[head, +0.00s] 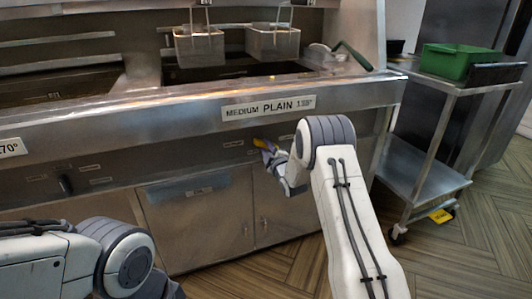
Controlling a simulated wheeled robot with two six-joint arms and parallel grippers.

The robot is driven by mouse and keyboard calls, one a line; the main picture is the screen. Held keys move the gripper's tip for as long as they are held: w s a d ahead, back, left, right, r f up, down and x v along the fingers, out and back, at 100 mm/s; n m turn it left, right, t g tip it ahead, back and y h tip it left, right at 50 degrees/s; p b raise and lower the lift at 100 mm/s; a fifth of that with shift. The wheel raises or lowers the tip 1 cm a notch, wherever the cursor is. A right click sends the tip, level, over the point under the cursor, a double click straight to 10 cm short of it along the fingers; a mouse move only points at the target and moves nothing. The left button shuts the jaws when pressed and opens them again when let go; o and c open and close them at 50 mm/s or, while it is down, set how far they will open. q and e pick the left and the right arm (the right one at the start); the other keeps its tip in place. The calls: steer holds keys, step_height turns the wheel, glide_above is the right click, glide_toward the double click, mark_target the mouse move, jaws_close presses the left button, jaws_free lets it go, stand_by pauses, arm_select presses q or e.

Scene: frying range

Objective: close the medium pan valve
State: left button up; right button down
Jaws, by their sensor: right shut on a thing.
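Two wire baskets (272,42) hang over the fryer. Closed cabinet doors (200,222) lie below the panel. A steel cart (425,170) with a green bin (458,62) stands at the right. A dark handle (65,184) is on the left panel.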

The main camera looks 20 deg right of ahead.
steer(key=n+b, duration=0.2)
steer(key=n, duration=0.1)
steer(key=n+b, duration=0.1)
steer(key=n, duration=0.1)
steer(key=shift+a+f+b, duration=0.1)
steer(key=shift+f+b, duration=0.2)
steer(key=shift+b, duration=0.05)
stand_by(0.4)
steer(key=c, duration=0.7)
jaws_free()
steer(key=shift+s+r, duration=0.1)
steer(key=shift+s, duration=0.45)
steer(key=s+p, duration=0.1)
steer(key=s, duration=0.8)
steer(key=shift+s+d+p, duration=0.2)
steer(key=shift+s+p, duration=0.05)
steer(key=shift+p, duration=0.1)
